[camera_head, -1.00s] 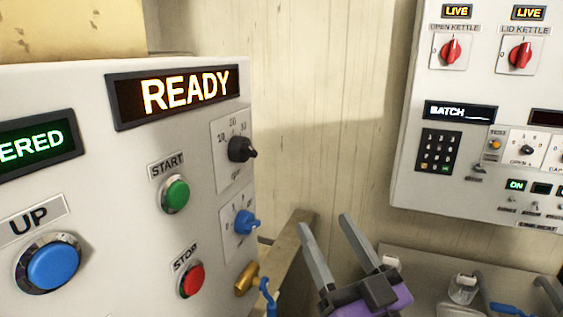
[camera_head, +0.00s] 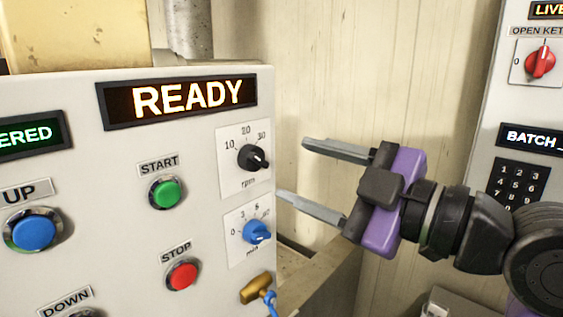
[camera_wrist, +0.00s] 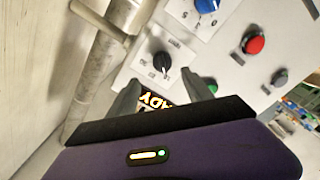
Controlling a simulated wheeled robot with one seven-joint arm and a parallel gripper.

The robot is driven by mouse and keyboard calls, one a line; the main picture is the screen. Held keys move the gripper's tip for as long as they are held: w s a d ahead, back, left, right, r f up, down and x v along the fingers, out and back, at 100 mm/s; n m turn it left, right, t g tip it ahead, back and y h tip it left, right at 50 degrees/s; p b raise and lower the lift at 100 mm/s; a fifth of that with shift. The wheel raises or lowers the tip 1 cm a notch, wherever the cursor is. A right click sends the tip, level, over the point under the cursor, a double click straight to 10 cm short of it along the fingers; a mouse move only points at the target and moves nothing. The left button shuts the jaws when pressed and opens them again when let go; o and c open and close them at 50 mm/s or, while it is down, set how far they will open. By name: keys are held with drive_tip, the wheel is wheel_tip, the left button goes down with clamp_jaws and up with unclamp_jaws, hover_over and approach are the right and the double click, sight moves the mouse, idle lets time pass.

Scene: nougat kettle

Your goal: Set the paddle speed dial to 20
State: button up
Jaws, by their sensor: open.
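The black rpm dial (camera_head: 253,157) sits at the upper right of the grey control panel, on a white plate marked 10, 20 and 30. I cannot read its exact setting. It also shows in the wrist view (camera_wrist: 162,64), ahead of and roughly between my fingertips. My gripper (camera_head: 292,169) is open and empty, to the right of the dial, fingers pointing left toward the panel. In the wrist view my gripper (camera_wrist: 165,86) has one finger on each side of the dial's plate. It appears apart from the dial.
A blue dial (camera_head: 257,232) marked min sits just below the rpm dial. The green START button (camera_head: 166,192) and red STOP button (camera_head: 182,275) are to the left. A READY display (camera_head: 188,98) is above. A brass-coloured fitting (camera_head: 257,288) sticks out low on the panel.

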sight(262, 162)
drive_tip(key=shift+f+p+x, duration=0.15)
drive_tip(key=shift+p+x, duration=0.4)
drive_tip(key=shift+x, duration=1.45)
drive_tip(key=shift+f+p+x, duration=0.2)
drive_tip(key=shift+p+x, duration=0.35)
drive_tip(key=shift+x, duration=1.4)
clamp_jaws()
